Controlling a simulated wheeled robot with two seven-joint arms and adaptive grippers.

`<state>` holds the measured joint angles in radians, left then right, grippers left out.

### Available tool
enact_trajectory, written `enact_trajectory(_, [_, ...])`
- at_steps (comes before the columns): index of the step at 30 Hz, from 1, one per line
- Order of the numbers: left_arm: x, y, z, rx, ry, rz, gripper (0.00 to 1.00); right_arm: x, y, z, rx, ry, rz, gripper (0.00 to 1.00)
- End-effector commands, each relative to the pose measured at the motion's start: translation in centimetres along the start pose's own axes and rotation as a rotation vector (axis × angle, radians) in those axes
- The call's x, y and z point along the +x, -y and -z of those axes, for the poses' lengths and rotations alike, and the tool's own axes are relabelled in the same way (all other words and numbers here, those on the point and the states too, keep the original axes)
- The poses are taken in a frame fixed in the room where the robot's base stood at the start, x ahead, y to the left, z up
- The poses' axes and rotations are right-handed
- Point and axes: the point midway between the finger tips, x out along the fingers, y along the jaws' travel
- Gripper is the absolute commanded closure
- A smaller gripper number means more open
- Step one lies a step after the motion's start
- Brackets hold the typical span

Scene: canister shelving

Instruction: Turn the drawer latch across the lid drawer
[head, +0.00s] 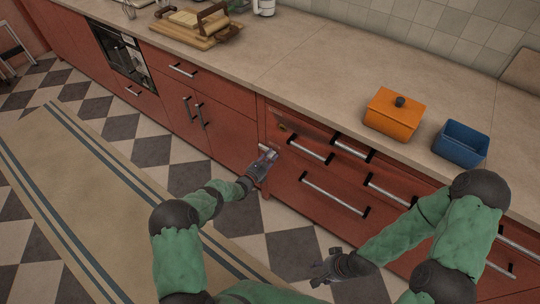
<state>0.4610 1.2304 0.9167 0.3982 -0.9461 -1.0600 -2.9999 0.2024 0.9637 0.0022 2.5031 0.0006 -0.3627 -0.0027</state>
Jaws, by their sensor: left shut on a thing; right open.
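My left gripper (266,158) is at the red cabinet front, by the left end of the drawer bank. It is shut on a small pale piece, which seems to be the drawer latch (268,148); the fingers hide most of it, so its exact angle cannot be told. The upper left drawer (303,129), which seems to be the lid drawer, is just right of this gripper and has a pale bar handle (310,151). A small brownish spot (284,127) shows on its front. My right gripper (333,268) is open and empty, low over the checkered floor.
An orange lidded box (393,115) and a blue open box (461,145) stand on the countertop (330,75) above the drawers. Further drawers with bar handles (335,194) lie below and right. A striped rug (95,205) covers the floor at left.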

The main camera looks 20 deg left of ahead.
Motion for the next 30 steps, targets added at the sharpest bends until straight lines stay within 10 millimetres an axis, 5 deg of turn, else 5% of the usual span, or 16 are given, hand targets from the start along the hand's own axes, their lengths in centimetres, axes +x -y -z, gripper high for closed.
enact_trajectory(14, [-0.16, -0.97, 0.03, 0.012, -0.002, -0.017, 1.00, -0.08, 0.02, -0.04, 0.000, 0.001, 0.000, 0.49])
enact_trajectory(15, [-0.16, -0.96, 0.03, 0.012, -0.002, -0.017, 0.58, -0.08, 0.02, -0.04, 0.000, 0.001, 0.000, 0.49])
enact_trajectory(17, [-0.16, -0.92, 0.04, 0.012, -0.002, -0.016, 0.45, -0.08, 0.02, -0.04, 0.000, 0.001, 0.000, 0.49])
enact_trajectory(30, [-0.75, -0.45, 0.08, 0.010, -0.001, -0.008, 0.45, -0.09, 0.03, -0.03, 0.000, 0.000, 0.000, 0.49])
